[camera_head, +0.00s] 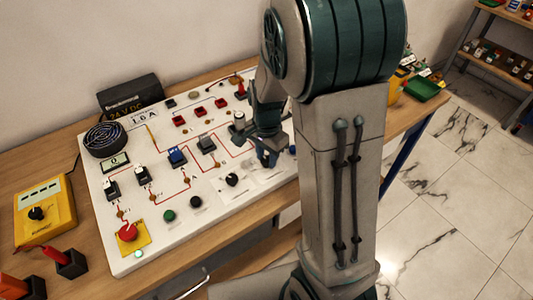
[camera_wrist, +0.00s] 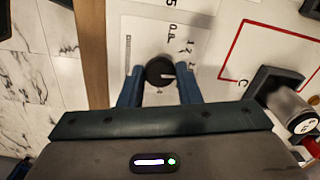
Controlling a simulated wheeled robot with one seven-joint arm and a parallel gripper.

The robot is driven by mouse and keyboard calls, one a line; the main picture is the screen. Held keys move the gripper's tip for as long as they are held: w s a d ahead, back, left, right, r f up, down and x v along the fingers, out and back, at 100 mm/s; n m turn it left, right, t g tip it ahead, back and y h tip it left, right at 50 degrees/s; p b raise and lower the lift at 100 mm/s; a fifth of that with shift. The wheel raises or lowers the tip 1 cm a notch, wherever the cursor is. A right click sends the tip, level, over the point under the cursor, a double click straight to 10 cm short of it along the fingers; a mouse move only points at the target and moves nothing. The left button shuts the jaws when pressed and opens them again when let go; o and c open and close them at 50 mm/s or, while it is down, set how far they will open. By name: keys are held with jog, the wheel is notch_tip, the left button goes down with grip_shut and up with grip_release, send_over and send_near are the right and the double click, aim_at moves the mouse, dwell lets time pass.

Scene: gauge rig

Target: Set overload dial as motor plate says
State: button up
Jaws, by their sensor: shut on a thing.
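My gripper (camera_wrist: 160,72) is shut on a round black dial (camera_wrist: 158,68), one blue finger on each side of it. The dial has a pale pointer line, which points right in the wrist view. Printed marks stand around it on the white panel; they are sideways and only partly legible. A white plate (camera_head: 144,117) at the panel's back left reads about "1.6A".
Another black knob (camera_head: 232,179) is on the panel left of my gripper. Red-topped, blue and black parts with red wiring lines cover the panel. A yellow meter (camera_head: 45,212) stands at left, a black 24 V DC box (camera_head: 130,94) behind.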

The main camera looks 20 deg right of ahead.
aim_at(267, 159)
jog(key=shift+m, duration=0.4)
jog(key=o, duration=1)
jog(key=shift+c, duration=0.2)
notch_tip(267, 159, up, 14)
jog(key=shift+d, duration=0.1)
jog(key=s+n+t, duration=0.3)
jog(key=s+n, duration=0.9)
jog(key=s, duration=0.2)
jog(key=shift+s, duration=0.35)
